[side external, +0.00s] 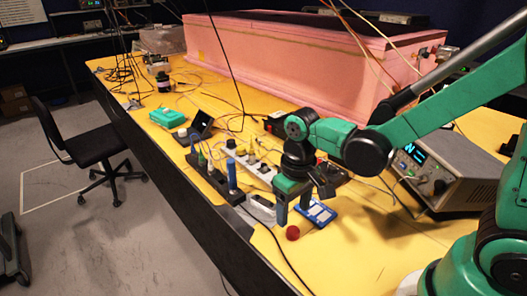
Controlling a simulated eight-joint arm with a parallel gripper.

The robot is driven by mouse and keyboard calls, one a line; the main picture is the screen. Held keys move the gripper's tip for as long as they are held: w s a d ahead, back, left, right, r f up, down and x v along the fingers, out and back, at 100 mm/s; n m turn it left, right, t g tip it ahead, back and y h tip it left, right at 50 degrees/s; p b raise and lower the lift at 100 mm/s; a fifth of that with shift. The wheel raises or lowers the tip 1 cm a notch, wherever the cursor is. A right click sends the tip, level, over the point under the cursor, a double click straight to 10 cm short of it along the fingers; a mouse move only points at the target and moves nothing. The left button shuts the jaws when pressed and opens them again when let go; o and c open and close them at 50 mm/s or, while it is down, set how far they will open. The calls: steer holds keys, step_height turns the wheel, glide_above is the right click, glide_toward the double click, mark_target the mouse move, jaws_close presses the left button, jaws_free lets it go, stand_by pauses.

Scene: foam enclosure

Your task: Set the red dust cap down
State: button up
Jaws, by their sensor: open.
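The red dust cap (292,232) is a small red round piece low in the side external view, by the near edge of the yellow tabletop (350,262). It appears to rest on the table surface. My gripper (294,216) points down just above and beside the cap, with its jaws open. The cap shows below the fingertips, and I cannot tell whether a finger touches it.
A blue-and-white box (317,213) lies right beside my gripper. A power strip (250,163) and a rack with blue-handled tools (232,178) stand to the left. A grey instrument (436,172) is at right, and a pink foam enclosure (300,60) behind. Cables cross the table.

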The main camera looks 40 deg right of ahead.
mark_target(292, 230)
steer(key=s+d+r+t, duration=0.1)
steer(key=d+r+t, duration=0.2)
steer(key=r+t, duration=0.4)
steer(key=shift+d+r, duration=0.25)
steer(key=shift+r, duration=0.6)
